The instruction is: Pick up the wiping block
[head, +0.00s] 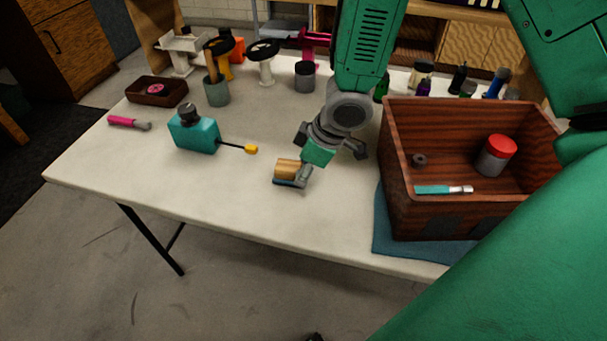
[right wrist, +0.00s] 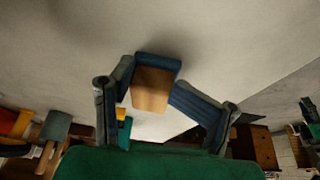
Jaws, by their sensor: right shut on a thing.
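The wiping block (head: 286,168) has a wooden body and a dark blue layer along its lower side. It is near the front middle of the white table in the head view. My right gripper (head: 299,176) reaches down from above and is shut on the block. In the right wrist view the block's wooden face (right wrist: 152,90) shows between the two fingers of my right gripper (right wrist: 153,84). I cannot tell whether the block touches the table or is just above it. My left gripper is not in view.
A wooden box (head: 398,188) on a blue cloth (head: 390,236) stands right of the gripper, holding a red-lidded jar (head: 496,156) and a teal-handled tool (head: 440,190). The table's front left is clear.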

